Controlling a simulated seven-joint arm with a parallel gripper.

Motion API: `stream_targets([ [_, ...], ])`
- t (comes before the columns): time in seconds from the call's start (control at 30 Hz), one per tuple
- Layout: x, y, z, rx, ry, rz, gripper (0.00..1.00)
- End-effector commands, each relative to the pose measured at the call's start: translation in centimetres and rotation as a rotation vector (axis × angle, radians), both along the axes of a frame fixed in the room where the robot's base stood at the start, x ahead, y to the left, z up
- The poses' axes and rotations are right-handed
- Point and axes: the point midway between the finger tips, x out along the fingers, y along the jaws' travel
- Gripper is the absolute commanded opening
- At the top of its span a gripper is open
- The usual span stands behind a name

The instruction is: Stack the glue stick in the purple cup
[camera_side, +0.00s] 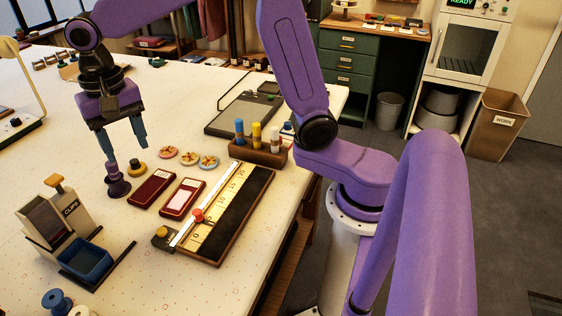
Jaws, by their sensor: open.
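My gripper (125,152) is at the left, pointing down over the white table with its two blue-grey fingers apart. Nothing shows between the fingers. A dark purple piece (118,187) with a wide round base and a narrow top stands upright just below the left finger; I cannot tell if it is the purple cup. A wooden holder (262,156) to the right of my gripper carries several upright sticks, among them a blue one (239,129) and a yellow one (257,134). I cannot tell which thing is the glue stick.
A yellow-and-black round piece (137,168) lies near the fingers. Several round badges (169,152) and two red cases (182,198) lie to the right, with a ruler board (215,214). A cream device (55,222) with a blue tray (86,260) stands at the front left.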

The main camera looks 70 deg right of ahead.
Motion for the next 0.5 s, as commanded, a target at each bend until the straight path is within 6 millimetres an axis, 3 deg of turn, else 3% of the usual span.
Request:
stream_targets([
  [0.27, -9.3, -2.1, -1.1, 0.002, -0.007, 0.516, 0.55],
  [0.5, -17.2, -5.4, -2.7, 0.002, -0.015, 0.962, 0.55],
])
